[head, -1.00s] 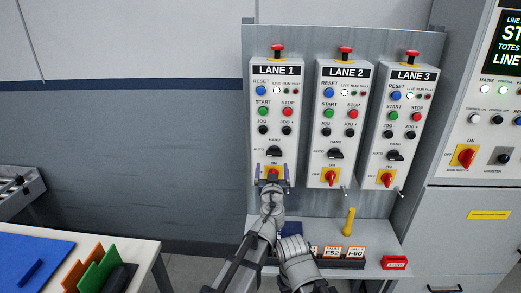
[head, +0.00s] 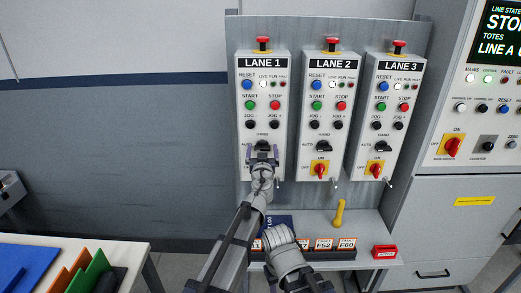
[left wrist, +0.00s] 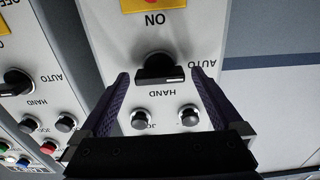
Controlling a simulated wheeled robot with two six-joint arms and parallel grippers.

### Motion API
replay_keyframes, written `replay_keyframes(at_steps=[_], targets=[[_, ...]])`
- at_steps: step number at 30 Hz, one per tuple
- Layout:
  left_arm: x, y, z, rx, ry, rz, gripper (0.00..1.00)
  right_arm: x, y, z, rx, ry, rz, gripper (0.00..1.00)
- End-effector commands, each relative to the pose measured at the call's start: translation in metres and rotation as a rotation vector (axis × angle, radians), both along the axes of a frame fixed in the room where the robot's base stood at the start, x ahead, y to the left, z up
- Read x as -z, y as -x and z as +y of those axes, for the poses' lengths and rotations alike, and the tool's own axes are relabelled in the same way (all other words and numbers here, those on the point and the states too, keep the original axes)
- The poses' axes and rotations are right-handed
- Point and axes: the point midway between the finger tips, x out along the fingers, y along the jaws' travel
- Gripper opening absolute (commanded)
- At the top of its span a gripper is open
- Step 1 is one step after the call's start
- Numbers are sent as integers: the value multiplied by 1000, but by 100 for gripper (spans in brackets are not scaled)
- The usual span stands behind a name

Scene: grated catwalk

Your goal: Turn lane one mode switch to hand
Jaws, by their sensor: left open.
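The lane one panel (head: 262,105) is the left of three grey boxes on a backboard. Its black mode switch (left wrist: 160,68) shows in the left wrist view, upside down, with HAND and AUTO printed beside it. Its short black bar lies roughly across the picture. My left gripper (head: 262,150) is open in front of this panel and hides most of the switch in the head view. In the left wrist view my left gripper (left wrist: 161,77) has one finger on each side of the switch, with gaps on both sides. My right gripper is not seen.
The lane two panel (head: 320,110) and lane three panel (head: 385,110) stand close on the right. Below is a shelf with orange-labelled tags (head: 323,244), a yellow handle (head: 339,213) and a red block (head: 384,252). The wall at left is clear.

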Motion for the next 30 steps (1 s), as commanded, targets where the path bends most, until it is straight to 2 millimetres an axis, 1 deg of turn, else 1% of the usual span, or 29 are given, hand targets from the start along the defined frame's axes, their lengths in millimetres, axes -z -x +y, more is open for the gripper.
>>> replay_keyframes(at_steps=[6, 7, 27, 29, 30], targets=[[0, 0, 0, 0, 0, 0, 100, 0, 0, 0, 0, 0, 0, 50], [0, 0, 0, 0, 0, 0, 98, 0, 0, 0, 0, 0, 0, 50], [0, 0, 0, -1, 0, 0, 22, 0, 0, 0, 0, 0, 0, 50], [0, 0, 0, -1, 0, 0, 17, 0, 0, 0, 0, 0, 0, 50], [0, 0, 0, -1, 0, 0, 17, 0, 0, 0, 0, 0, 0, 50]])
